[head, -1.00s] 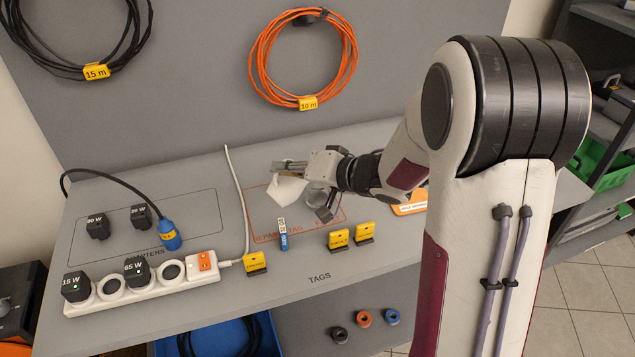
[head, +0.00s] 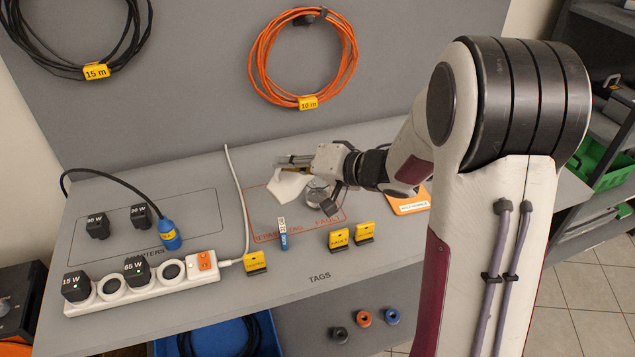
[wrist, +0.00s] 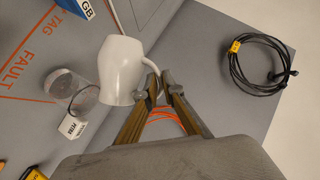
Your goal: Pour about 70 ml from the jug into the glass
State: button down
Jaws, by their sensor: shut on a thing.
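The white jug (head: 288,187) hangs from my gripper (head: 295,160) above the table and looks tilted in the head view. In the wrist view my gripper (wrist: 165,88) is shut on the handle of the jug (wrist: 121,68). The clear glass (head: 318,191) stands on the table just right of the jug in the head view, partly hidden by my arm. In the wrist view the glass (wrist: 62,84) shows left of the jug. I cannot make out any liquid in either one, or any stream between them.
A blue-and-white stick (head: 282,234) and yellow tags (head: 339,240) stand nearer the front edge. A white power strip (head: 140,283) lies at left.

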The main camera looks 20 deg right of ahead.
aim_at(276, 193)
jog(key=shift+w+d+r+m, duration=0.25)
jog(key=shift+d+r+m, duration=0.05)
jog(key=shift+d, duration=0.3)
jog(key=shift+a, duration=0.1)
jog(key=shift+s+a+f, duration=0.15)
jog(key=shift+a, duration=0.2)
jog(key=shift+s+a+f, duration=0.15)
jog(key=shift+a, duration=0.2)
jog(key=shift+s+a+f+n+h, duration=0.15)
jog(key=shift+a+f+n+h, duration=0.3)
jog(key=shift+n, duration=0.35)
jog(key=shift+s+a+n+h, duration=0.15)
jog(key=shift+a+n+h, duration=0.15)
jog(key=shift+n+h, duration=0.1)
jog(key=shift+a, duration=0.15)
jog(key=shift+s+a+f+n+t+h, duration=0.2)
jog(key=shift+a+f+n+t+h, duration=0.2)
jog(key=shift+f+n+h, duration=0.25)
jog(key=shift+s+a+n, duration=0.1)
jog(key=shift+a+n, duration=0.15)
jog(key=shift+s+a+f+h, duration=0.1)
jog(key=shift+a+h, duration=0.15)
jog(key=shift+h, duration=0.05)
dwell(0.3)
